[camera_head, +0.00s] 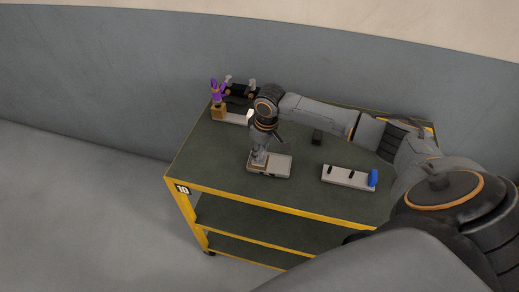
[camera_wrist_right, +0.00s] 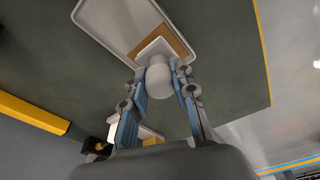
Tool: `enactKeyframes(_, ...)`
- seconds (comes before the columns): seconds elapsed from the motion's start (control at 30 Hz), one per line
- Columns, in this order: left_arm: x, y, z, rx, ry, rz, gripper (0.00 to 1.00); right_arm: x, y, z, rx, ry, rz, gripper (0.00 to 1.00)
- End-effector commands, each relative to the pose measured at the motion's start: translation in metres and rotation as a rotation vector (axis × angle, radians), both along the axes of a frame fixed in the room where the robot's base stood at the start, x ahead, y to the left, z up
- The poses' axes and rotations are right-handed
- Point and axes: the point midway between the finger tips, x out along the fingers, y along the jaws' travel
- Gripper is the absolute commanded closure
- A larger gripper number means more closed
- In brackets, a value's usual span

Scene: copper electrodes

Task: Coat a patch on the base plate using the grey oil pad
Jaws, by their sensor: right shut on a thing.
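My right gripper (camera_head: 261,155) points down over a shallow light grey tray (camera_head: 281,172) on the cart top. It is shut on the rounded light grey knob of the oil pad (camera_wrist_right: 158,77). Under the knob are a pale square and a tan square (camera_wrist_right: 174,40), inside the tray's rim in the wrist view. I cannot tell whether the pad touches the tray floor. A long light grey plate (camera_head: 346,180) with dark marks or posts and a blue piece at its right end lies to the right. Which one is the base plate is unclear. My left gripper is not in view.
The dark green cart top (camera_head: 215,160) has yellow edges. At the back left stand a purple item (camera_head: 216,91) on a tan block and several dark items (camera_head: 240,91). A small black block (camera_head: 317,137) sits behind the long plate. The front left is clear.

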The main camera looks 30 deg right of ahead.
Motion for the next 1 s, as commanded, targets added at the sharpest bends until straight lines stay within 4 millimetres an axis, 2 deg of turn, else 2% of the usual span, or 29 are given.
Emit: enactKeyframes(1.0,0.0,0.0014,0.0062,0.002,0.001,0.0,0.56,-0.0011,0.0,-0.0019,-0.001,0.003,0.0,0.99)
